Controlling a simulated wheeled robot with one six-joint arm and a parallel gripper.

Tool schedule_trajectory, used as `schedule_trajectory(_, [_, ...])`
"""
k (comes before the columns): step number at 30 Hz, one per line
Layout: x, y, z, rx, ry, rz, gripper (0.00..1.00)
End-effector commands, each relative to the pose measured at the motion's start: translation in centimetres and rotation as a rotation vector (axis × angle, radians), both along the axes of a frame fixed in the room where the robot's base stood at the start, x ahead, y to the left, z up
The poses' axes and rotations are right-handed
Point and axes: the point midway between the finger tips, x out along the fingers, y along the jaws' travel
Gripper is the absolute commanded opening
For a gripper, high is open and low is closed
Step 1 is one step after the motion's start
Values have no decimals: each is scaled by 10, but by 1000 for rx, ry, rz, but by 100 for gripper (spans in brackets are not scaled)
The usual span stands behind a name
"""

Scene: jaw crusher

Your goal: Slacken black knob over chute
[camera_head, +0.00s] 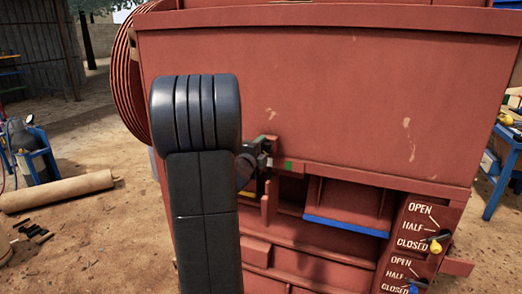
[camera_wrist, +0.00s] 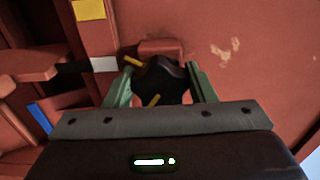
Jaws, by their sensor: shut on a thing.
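The black knob (camera_wrist: 162,80) shows in the wrist view, with yellow marks at its upper left and lower edge. It sits against the red machine face, below a small red block. My gripper (camera_wrist: 160,86) has one green finger on each side of the knob and is shut on it. In the head view my gripper (camera_head: 268,158) is at the lower edge of the big red panel, partly behind my dark arm. I cannot make out the knob there. The chute opening with a blue-edged red plate (camera_head: 345,206) lies below and to the right of my gripper.
A panel marked OPEN, HALF, CLOSED (camera_head: 418,225) with a yellow-ended lever (camera_head: 436,243) is at the lower right. Red ledges surround the chute opening. A cardboard-coloured roll (camera_head: 60,191) lies on the open ground at left. A blue stand (camera_head: 500,175) is at right.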

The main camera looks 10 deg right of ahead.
Motion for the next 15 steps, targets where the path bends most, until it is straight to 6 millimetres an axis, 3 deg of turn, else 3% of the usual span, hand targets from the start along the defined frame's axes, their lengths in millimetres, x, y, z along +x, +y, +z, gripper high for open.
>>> schedule_trajectory(4, [0,0,0,0,0,0,27])
schedule_trajectory(5, [0,0,0,0,0,0,52])
schedule_trajectory(8, [0,0,0,1,-1,0,72])
schedule_trajectory(15, [0,0,0,1,-1,0,72])
